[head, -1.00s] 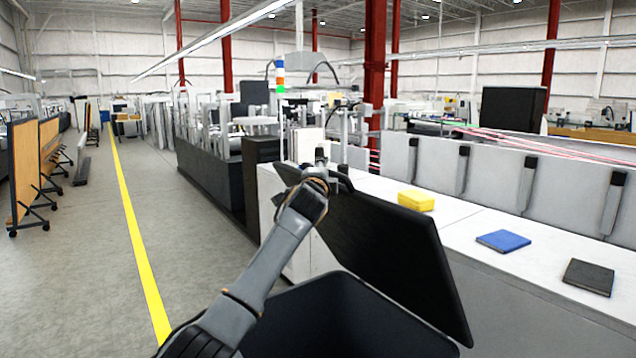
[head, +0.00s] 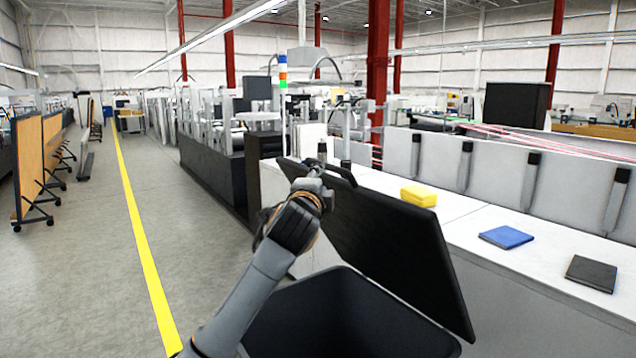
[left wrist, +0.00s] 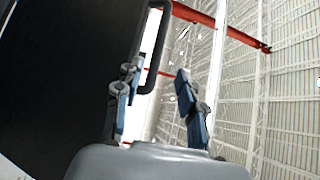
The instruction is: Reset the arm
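My left gripper (head: 322,160) is at the upper left edge of a black lid (head: 390,235), close to the lid's handle (head: 340,173). In the left wrist view my left gripper (left wrist: 158,72) has its two blue-grey fingers spread apart with nothing clearly held between them. The black lid (left wrist: 60,75) fills the left of that view, and its handle (left wrist: 158,60) shows just beyond the fingers. The lid stands tilted up over an open dark bin (head: 350,315). My left forearm crosses in front of the bin. My right gripper is not in view.
A white counter (head: 470,225) at the right carries a yellow block (head: 418,196), a blue book (head: 506,237) and a dark book (head: 592,273). Machinery (head: 215,160) stands behind.

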